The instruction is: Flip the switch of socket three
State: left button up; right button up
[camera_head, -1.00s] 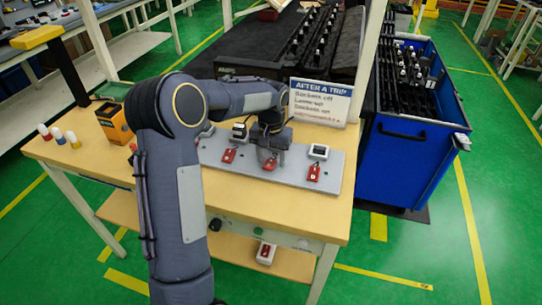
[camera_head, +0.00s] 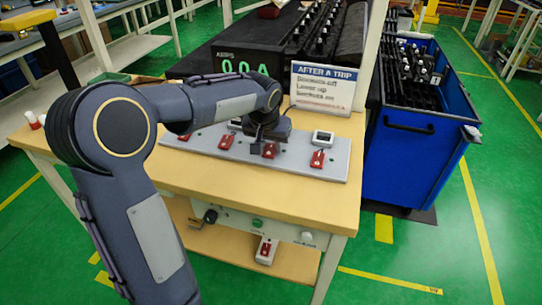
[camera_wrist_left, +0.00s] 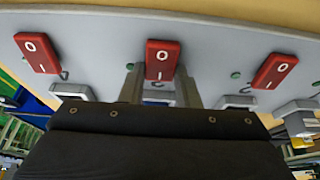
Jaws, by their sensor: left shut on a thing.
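A grey socket board (camera_head: 335,170) lies on the wooden workbench, with red rocker switches in a row. My left gripper (camera_head: 262,140) is lowered at the third red switch (camera_head: 268,151), counted from the left. In the left wrist view, the fingers of my left gripper (camera_wrist_left: 160,88) stand either side of the lower end of this switch (camera_wrist_left: 162,60), marked O and I. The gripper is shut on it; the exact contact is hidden. My right gripper is not in view.
An "After a trip" sign (camera_head: 322,86) stands behind the board. A black unit with a green 0.0 A display (camera_head: 244,68) is behind my arm. A blue bin (camera_head: 420,150) stands right of the bench (camera_head: 250,190). A red-switched box (camera_head: 266,250) sits below.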

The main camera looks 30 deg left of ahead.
pick_arm(q)
jog(key=shift+r+t, duration=0.1)
jog(key=shift+t, duration=0.2)
jog(key=o, duration=1)
jog(key=v, duration=0.8)
jog(key=shift+d, duration=0.1)
jog(key=shift+s, duration=0.1)
